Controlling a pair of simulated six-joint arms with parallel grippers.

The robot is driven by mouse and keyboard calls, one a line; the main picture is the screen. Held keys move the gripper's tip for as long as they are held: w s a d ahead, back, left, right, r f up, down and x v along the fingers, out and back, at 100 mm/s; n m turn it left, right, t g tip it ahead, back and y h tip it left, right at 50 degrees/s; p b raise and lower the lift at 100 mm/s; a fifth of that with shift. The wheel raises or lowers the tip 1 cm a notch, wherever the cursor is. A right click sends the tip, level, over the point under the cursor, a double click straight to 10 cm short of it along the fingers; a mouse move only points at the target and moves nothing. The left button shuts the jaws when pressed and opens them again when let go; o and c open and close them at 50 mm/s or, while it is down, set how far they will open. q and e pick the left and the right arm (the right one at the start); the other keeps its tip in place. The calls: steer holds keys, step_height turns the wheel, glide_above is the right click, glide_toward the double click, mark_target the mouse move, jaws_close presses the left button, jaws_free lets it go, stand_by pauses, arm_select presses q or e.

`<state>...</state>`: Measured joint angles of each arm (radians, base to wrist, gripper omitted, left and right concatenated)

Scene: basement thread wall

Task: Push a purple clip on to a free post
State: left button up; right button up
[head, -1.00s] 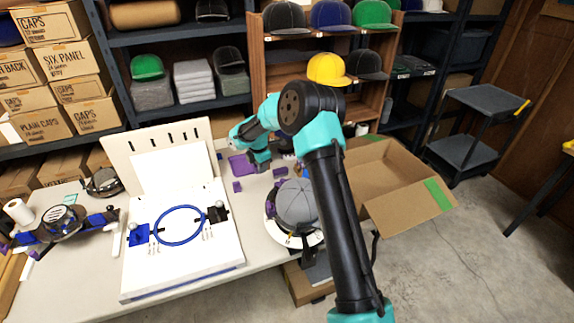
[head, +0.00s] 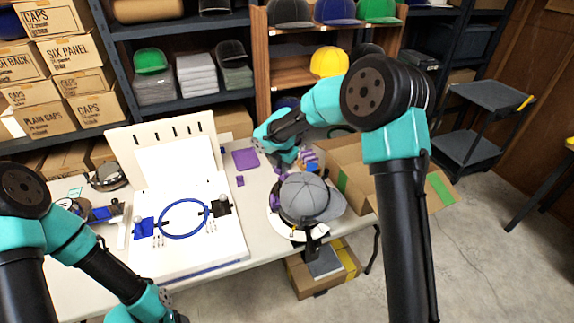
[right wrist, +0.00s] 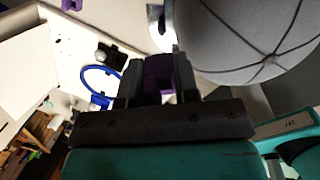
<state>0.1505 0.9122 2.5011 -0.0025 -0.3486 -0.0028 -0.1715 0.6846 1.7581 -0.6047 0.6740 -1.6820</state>
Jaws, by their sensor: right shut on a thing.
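My right gripper (head: 294,168) is behind the grey cap (head: 305,198), low over the table. In the right wrist view the right gripper (right wrist: 157,80) is shut on a purple clip (right wrist: 158,70), with the grey cap (right wrist: 265,35) close beside it. The cap sits on a round white stand (head: 290,231) with purple bits at its left edge. Another purple piece (head: 240,181) lies on the table near a purple mat (head: 246,158). I cannot make out a free post clearly. My left arm enters at lower left; its fingers do not show.
A white board with a blue hoop (head: 160,220) stands left of the cap. An open cardboard box (head: 350,185) is to the right, partly behind my right arm. Shelves with caps line the back. The table (head: 250,205) is clear between the board and stand.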

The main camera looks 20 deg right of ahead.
steer(key=shift+f, duration=0.1)
steer(key=shift+w+f, duration=0.2)
steer(key=shift+f, duration=1)
steer(key=shift+w+f, duration=0.25)
steer(key=shift+f, duration=1)
steer(key=shift+w+f, duration=0.2)
steer(key=shift+f, duration=1.2)
steer(key=shift+s+d+f, duration=0.15)
steer(key=shift+s+f, duration=0.05)
steer(key=shift+f, duration=0.05)
steer(key=o, duration=0.7)
steer(key=shift+o, duration=1.3)
steer(key=r, duration=0.6)
steer(key=s+r, duration=0.1)
steer(key=r, duration=0.5)
steer(key=s+r, duration=0.1)
steer(key=r, duration=0.5)
steer(key=shift+s, duration=0.25)
